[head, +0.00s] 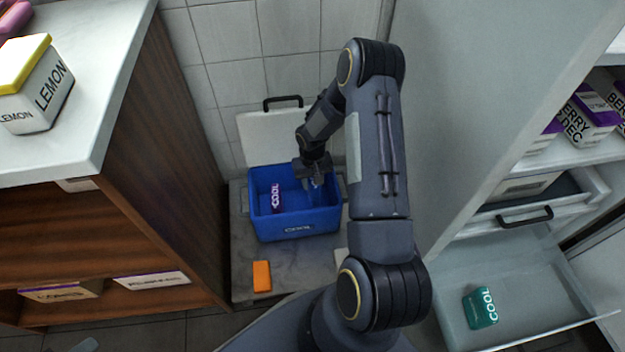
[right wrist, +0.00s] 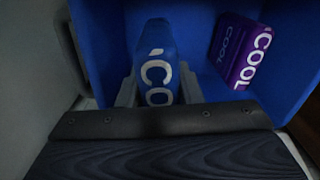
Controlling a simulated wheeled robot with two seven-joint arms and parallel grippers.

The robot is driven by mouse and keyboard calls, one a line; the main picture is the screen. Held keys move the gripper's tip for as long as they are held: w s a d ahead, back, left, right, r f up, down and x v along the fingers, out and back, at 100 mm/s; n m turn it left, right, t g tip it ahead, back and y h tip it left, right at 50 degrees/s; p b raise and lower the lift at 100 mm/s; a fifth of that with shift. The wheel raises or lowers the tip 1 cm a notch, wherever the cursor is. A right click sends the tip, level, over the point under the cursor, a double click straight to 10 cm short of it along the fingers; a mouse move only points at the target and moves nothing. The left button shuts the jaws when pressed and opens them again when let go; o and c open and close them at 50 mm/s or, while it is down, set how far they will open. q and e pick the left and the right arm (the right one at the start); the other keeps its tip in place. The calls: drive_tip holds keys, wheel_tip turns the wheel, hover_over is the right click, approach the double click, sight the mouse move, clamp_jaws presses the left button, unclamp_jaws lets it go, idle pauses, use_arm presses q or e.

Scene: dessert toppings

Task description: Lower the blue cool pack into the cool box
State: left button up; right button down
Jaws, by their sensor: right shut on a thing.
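My right gripper (head: 314,183) is shut on the blue cool pack (head: 317,190) over the right part of the blue cool box (head: 265,224). In the right wrist view, the blue pack (right wrist: 155,50) stands between the two fingers with its white lettering showing. The box walls surround the pack in the picture; I cannot tell whether it touches the floor of the box. A purple cool pack (head: 276,196) lies inside the box to the left of the blue one, and it also shows in the right wrist view (right wrist: 235,55), apart from it. My left gripper is not in view.
The box's white lid (head: 262,128) stands open behind it. An orange block (head: 262,276) lies on the grey slab in front. A teal cool pack (head: 480,308) lies in an open tray at right. A wooden counter stands left, a pale cabinet wall right.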

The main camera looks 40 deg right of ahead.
drive_tip(key=shift+f+b, duration=1.05)
drive_tip(key=shift+f, duration=0.45)
drive_tip(key=shift+f+b, duration=2)
drive_tip(key=shift+f, duration=0.5)
idle(0.6)
drive_tip(key=c, duration=0.9)
unclamp_jaws()
drive_tip(key=shift+r, duration=0.1)
wheel_tip(320, 180, up, 8)
drive_tip(key=p, duration=0.3)
